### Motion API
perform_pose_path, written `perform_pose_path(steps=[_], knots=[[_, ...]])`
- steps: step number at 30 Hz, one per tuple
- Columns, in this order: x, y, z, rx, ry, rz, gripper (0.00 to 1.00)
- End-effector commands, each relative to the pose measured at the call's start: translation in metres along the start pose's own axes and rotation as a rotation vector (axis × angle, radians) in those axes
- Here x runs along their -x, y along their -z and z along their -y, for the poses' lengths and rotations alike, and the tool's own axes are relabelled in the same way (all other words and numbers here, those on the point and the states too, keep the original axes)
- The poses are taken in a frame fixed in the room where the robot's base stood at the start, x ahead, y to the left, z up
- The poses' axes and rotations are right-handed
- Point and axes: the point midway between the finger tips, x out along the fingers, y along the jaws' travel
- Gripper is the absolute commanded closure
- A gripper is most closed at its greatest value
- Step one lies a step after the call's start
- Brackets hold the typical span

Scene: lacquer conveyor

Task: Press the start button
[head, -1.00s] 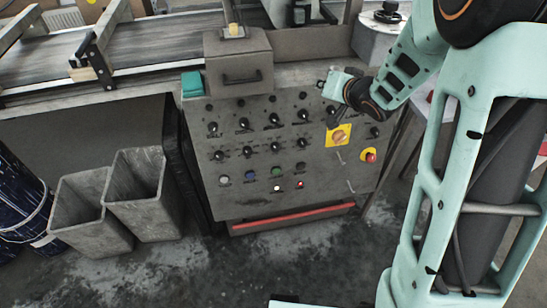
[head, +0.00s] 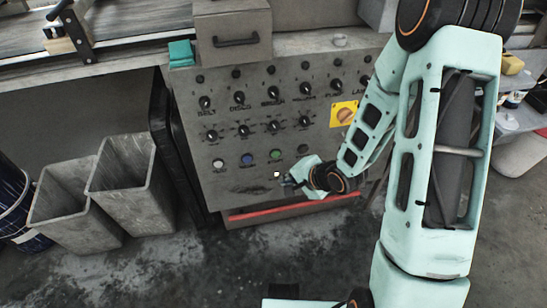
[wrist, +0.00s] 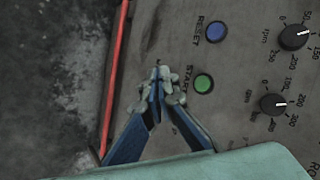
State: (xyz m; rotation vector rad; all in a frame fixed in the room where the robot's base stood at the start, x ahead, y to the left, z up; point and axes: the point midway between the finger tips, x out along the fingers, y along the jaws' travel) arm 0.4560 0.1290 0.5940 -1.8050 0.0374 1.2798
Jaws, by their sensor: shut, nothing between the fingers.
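The green start button (head: 276,154) is on the lower part of the grey control panel (head: 232,185). In the wrist view the green button (wrist: 203,83) shows clear of the fingers, with the word START beside it. My gripper (head: 287,182) is shut and empty, low in front of the panel, a little below the green button in the head view. In the wrist view my gripper's fingertips (wrist: 160,80) are left of the button and the START label. I cannot tell whether the tips touch the panel. My gripper and wrist hide the panel's lower right part.
A blue RESET button (head: 247,159) and a white button (head: 218,163) are left of the green one. Black knobs (head: 239,98) fill the rows above. A red bar (head: 262,212) runs along the panel's bottom.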

Motion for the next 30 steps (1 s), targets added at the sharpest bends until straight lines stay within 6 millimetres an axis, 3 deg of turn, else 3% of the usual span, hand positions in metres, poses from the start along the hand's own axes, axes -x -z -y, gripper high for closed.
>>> perform_pose_path(steps=[14, 30], knots=[[-0.005, 0.004, 0.004, 0.0, 0.0, 0.001, 1.0], [-0.052, 0.038, 0.04, 0.0, 0.001, 0.001, 1.0]])
